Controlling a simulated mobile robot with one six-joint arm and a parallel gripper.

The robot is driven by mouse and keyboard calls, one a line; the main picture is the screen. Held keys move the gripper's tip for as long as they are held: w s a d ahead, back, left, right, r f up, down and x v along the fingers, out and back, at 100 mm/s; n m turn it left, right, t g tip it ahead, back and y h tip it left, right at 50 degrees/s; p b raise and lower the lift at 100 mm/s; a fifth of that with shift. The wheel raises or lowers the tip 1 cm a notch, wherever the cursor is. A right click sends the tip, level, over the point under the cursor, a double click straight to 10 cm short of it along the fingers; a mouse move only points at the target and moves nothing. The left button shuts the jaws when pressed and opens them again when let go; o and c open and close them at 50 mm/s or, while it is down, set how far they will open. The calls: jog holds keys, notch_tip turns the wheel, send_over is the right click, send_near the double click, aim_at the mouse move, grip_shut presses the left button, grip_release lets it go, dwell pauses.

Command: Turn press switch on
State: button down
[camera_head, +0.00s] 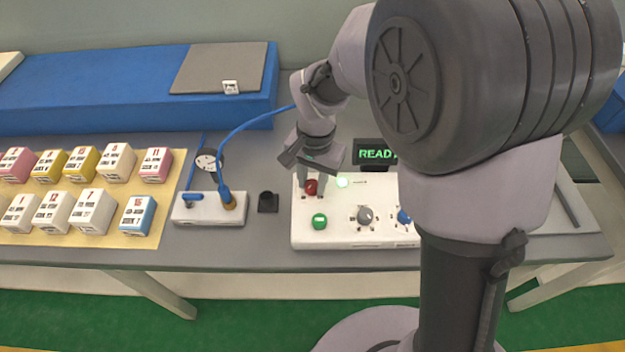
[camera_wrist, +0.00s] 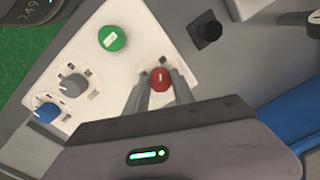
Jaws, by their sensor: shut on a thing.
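The white control panel (camera_head: 340,236) lies on the grey table. It carries a red switch knob (camera_head: 311,187), a green button (camera_head: 319,221), a grey dial (camera_head: 365,215) and a blue dial (camera_head: 404,216). My gripper (camera_head: 310,178) points down at the panel, shut on the red knob. In the wrist view the red knob (camera_wrist: 161,79) sits between the two fingertips, and the green button (camera_wrist: 112,39) stands clear of them.
A white box (camera_head: 209,210) with a blue cable (camera_head: 236,130) stands left of the panel, beside a small black block (camera_head: 268,202) and a round gauge (camera_head: 207,162). Several labelled cubes stand on a yellow mat (camera_head: 60,240) at left. A blue mattress (camera_head: 120,85) lies behind.

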aim_at(315, 186)
jog(key=shift+m, duration=0.9)
jog(key=c, duration=1.1)
grip_release()
jog(key=shift+o, duration=0.2)
notch_tip(315, 186, up, 17)
jog(key=p, duration=0.7)
jog(key=shift+s+d+r, duration=0.2)
jog(key=shift+d, duration=0.1)
